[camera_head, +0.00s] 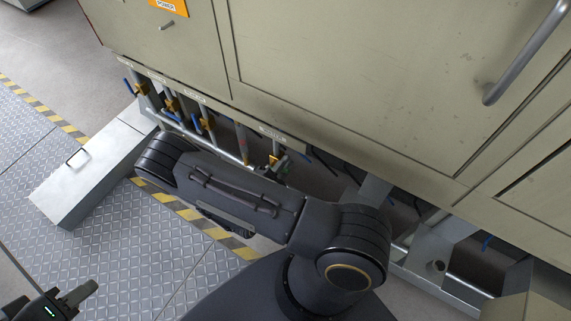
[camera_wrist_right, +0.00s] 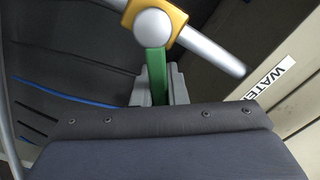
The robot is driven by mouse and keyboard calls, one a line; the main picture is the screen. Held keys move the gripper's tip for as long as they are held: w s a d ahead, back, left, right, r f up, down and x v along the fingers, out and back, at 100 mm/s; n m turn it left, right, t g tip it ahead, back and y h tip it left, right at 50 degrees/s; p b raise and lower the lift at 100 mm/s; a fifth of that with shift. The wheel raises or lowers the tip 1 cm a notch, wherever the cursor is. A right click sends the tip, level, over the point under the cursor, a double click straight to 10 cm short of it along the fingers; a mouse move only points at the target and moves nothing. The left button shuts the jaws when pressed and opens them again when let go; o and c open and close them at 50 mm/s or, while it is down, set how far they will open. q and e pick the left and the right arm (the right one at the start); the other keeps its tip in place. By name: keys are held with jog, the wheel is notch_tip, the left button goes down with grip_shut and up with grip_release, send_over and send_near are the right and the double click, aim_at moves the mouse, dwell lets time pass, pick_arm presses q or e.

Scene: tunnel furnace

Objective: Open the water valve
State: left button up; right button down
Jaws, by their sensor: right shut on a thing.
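The water valve shows in the right wrist view as a yellow brass body (camera_wrist_right: 172,18) on a silver pipe, with a round metal cap and a green lever (camera_wrist_right: 156,74). My right gripper (camera_wrist_right: 156,92) has its two grey fingers on either side of the green lever, shut on it. In the head view the valve (camera_head: 277,161) is a small brass spot under the cabinet, beyond my right arm, which hides much of the right gripper. My left gripper (camera_head: 72,298) is at the bottom left corner, far from the valve; its finger gap is not clear.
A label starting "WATE" (camera_wrist_right: 271,77) is on the cabinet edge. Several other brass valves (camera_head: 171,104) on vertical pipes stand left of my right arm. A metal box (camera_head: 95,170) lies on the plated floor. The beige cabinet (camera_head: 350,80) overhangs the pipes.

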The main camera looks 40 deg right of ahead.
dwell(0.4)
jog(key=c, duration=1.4)
grip_release()
jog(key=shift+c, duration=0.2)
jog(key=shift+a, duration=0.1)
jog(key=p+v, duration=0.1)
jog(key=v, duration=0.6)
jog(key=shift+s+a, duration=0.15)
jog(key=shift+a, duration=0.15)
